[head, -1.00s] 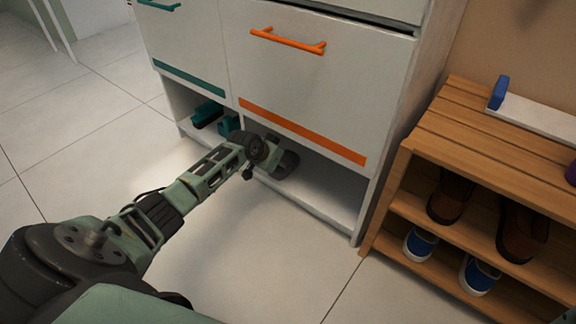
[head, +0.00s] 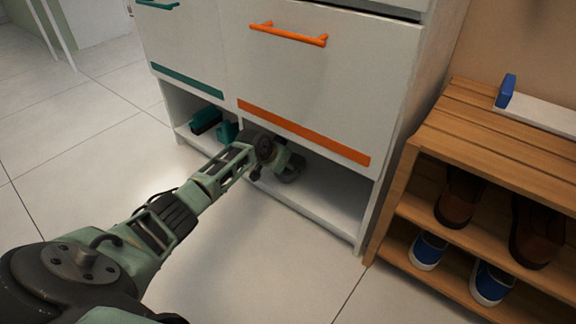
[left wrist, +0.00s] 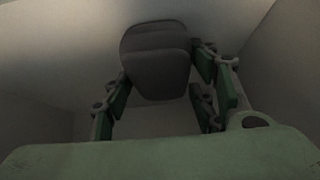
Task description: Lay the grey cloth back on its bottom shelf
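My left gripper (head: 277,160) reaches into the right-hand open bottom compartment, under the orange-striped drawer. A dark grey, rounded, folded thing, which looks like the grey cloth (head: 292,169), is at its fingertips, low over the white bottom shelf (head: 325,205). In the left wrist view the grey cloth (left wrist: 156,62) sits between the two fingers (left wrist: 160,85), which appear to touch it on both sides. The arm hides part of the compartment's left side. I cannot tell whether the cloth touches the shelf. My right gripper is not in view.
Teal and black items (head: 208,122) stand in the left bottom compartment, beside a divider. The orange-handled drawer (head: 320,85) hangs just above my gripper. A wooden rack (head: 480,145) with shoes stands on the right. The shelf right of my gripper is bare.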

